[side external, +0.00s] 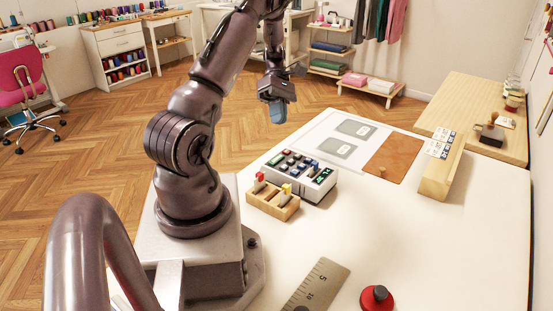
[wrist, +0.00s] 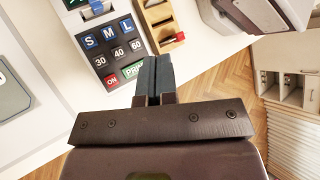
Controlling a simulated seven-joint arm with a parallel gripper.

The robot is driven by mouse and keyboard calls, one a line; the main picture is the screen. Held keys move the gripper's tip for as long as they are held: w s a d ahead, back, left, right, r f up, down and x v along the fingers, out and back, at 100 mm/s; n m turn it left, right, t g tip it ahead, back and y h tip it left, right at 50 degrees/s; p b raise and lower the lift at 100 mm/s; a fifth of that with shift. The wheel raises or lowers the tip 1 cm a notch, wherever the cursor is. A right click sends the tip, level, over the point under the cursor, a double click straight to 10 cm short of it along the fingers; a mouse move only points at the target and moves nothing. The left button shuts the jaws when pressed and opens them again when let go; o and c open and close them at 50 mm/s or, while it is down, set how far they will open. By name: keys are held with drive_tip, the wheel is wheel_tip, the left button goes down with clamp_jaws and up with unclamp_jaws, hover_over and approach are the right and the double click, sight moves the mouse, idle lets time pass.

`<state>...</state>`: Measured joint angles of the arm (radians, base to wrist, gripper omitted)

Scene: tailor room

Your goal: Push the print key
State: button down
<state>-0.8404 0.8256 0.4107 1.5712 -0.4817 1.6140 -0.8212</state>
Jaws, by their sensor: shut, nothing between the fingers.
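The label printer (side external: 322,187) is a white and grey box with rows of keys on the white table. In the wrist view its key panel (wrist: 108,42) shows blue S, M, L keys, dark 30, 40, 60 keys and a red ON key (wrist: 111,80). The green print key (wrist: 134,70) is beside ON, its right part hidden behind my fingers. My gripper (side external: 278,115) is shut and empty, well above the table near its far left edge, beyond the printer in the side view. In the wrist view my fingertips (wrist: 154,60) appear just right of the print key.
A wooden holder (side external: 268,202) with red and yellow levers stands close in front of the printer. A metal ruler (side external: 318,284) and a red-based knob (side external: 377,297) lie at the front. A wooden block (side external: 441,176) stands at the right. The table's middle is clear.

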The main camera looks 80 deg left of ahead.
sight(278, 158)
drive_tip(key=shift+d+r+n, duration=0.1)
drive_tip(key=shift+d+n, duration=0.05)
drive_tip(key=shift+n, duration=0.15)
drive_tip(key=shift+f, duration=4.45)
drive_tip(key=shift+f, duration=0.1)
drive_tip(key=shift+f, duration=0.3)
drive_tip(key=shift+f, duration=0.45)
drive_tip(key=shift+r, duration=0.9)
